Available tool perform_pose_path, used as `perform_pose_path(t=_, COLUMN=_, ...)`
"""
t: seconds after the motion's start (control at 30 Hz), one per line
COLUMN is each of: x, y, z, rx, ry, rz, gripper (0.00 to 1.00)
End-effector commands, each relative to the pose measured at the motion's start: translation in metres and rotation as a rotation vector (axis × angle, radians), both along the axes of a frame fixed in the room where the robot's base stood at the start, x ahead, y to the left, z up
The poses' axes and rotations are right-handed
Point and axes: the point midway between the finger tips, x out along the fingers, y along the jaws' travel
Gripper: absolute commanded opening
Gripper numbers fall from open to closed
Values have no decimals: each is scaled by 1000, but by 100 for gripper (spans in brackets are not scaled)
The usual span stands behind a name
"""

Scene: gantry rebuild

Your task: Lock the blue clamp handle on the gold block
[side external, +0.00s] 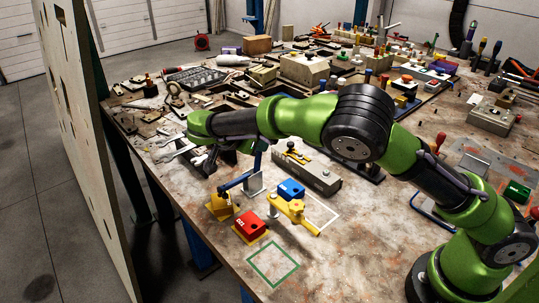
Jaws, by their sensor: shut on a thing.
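The gold block (220,205) sits at the left of the work area, near the table's left edge. The blue clamp (236,182) stands on a grey bracket beside it, its arm reaching left over the block. Its blue handle (259,150) stands roughly upright. My gripper (250,147) is at the top of the handle and appears shut on it. The fingers are small and partly hidden by my arm, so the exact hold is hard to see.
A red block (250,225), a blue block (291,189) and a yellow clamp (292,208) stand close by on the right. A grey box (310,174) lies behind them. A green square outline (272,263) at the front is empty. Tools and parts crowd the back of the table.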

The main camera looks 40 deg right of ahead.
Motion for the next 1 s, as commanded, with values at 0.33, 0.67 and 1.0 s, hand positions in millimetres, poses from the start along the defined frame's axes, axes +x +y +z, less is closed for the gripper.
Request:
perform_pose_path(t=0.33, x=2, y=8, z=-2, rx=-107, ry=2, rz=9, gripper=0)
perform_pose_path(t=0.67, x=2, y=9, z=-2, rx=-115, ry=4, rz=8, gripper=0)
perform_pose_path(t=1.0, x=1, y=9, z=-2, rx=-113, ry=4, rz=5, gripper=46)
